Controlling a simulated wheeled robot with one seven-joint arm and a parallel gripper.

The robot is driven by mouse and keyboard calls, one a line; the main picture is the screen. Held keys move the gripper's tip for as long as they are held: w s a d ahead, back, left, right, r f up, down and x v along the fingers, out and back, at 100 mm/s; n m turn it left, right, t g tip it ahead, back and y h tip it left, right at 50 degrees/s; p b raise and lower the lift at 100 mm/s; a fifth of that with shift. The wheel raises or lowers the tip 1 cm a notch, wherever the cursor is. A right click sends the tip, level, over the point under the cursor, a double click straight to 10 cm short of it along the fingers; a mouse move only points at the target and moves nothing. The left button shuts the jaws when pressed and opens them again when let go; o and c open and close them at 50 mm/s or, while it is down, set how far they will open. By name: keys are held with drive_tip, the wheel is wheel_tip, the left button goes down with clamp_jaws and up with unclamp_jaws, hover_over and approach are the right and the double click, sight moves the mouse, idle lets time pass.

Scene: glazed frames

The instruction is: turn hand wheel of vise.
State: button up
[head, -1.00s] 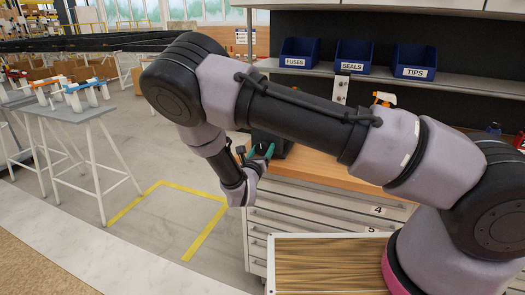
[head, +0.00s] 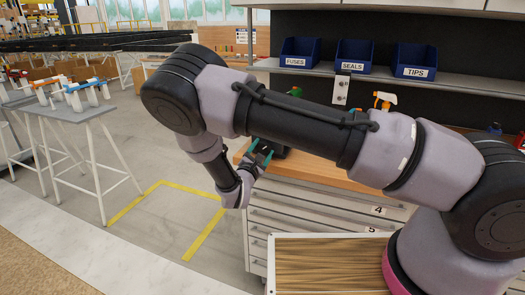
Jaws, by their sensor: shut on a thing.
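The vise (head: 281,150) is a dark block on the left end of the wooden bench top, partly hidden behind my arm and gripper. My gripper (head: 261,150), with teal fingers, is at the vise's near left side. Its fingers are shut on a part there, which I take to be the hand wheel. The hand wheel is too small and too covered by the fingers to make out. My arm reaches across the picture from the right and hides part of the bench.
The wooden bench top (head: 345,178) sits on a drawer cabinet (head: 310,210). Blue bins (head: 299,52) stand on the shelf behind, with an orange-topped spray bottle (head: 384,101) below. A grey table (head: 75,108) stands at left. The yellow-marked floor (head: 165,220) is clear.

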drive_tip(key=shift+s+a+m, duration=0.1)
drive_tip(key=shift+a+m, duration=0.15)
drive_tip(key=shift+m, duration=1.05)
drive_tip(key=o, duration=1.4)
drive_tip(key=shift+c, duration=0.2)
drive_tip(key=v, duration=1)
drive_tip(key=shift+s, duration=0.35)
drive_tip(key=shift+a, duration=0.2)
